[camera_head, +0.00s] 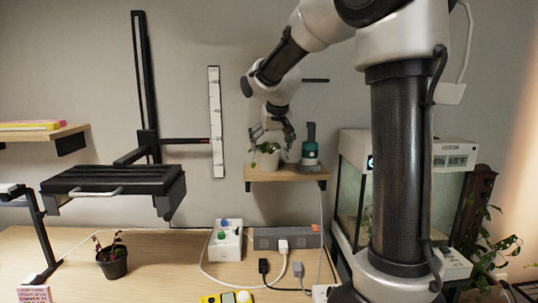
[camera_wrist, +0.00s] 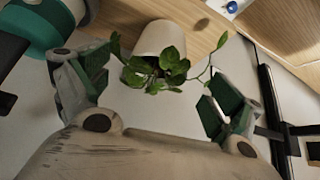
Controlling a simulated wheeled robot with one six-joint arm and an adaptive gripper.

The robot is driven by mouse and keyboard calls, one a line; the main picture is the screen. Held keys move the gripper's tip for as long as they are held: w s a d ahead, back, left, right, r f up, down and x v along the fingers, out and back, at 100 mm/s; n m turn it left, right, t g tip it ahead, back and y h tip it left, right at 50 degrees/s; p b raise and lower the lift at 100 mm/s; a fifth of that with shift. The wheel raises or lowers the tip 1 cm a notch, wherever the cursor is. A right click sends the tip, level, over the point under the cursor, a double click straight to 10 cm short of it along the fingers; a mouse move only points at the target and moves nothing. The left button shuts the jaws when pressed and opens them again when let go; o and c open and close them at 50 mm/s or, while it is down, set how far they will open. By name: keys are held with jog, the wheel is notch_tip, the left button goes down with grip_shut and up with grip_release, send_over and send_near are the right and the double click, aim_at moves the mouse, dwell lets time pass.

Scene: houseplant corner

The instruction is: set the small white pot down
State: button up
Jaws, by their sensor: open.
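The small white pot (camera_head: 266,161) stands on the small wooden wall shelf (camera_head: 288,174), at its left part, with a green leafy plant in it. In the wrist view the white pot (camera_wrist: 158,38) shows beyond the leaves, against the wooden shelf (camera_wrist: 118,22). My gripper (camera_head: 272,134) is just above the pot and plant. In the wrist view my gripper (camera_wrist: 155,75) has its two fingers spread wide, with leaves between them and the pot beyond. No finger visibly grips the pot.
A green and grey bottle-like item (camera_head: 310,148) stands on the shelf close to the pot's right. A glass tank (camera_head: 350,190) is at the right. Below, the table holds a dark potted plant (camera_head: 112,262), a white switch box (camera_head: 226,240) and a power strip (camera_head: 285,238).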

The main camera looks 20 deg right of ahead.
jog(key=s+r+n+g, duration=0.1)
jog(key=s+r, duration=0.1)
jog(key=s, duration=1.8)
jog(key=s+f, duration=0.3)
jog(key=s, duration=0.4)
jog(key=s+a+f+n+g+y, duration=0.1)
jog(key=s+f, duration=0.3)
jog(key=s, duration=0.3)
jog(key=shift+s+a+f, duration=0.25)
jog(key=shift+s, duration=0.05)
jog(key=shift+d, duration=0.1)
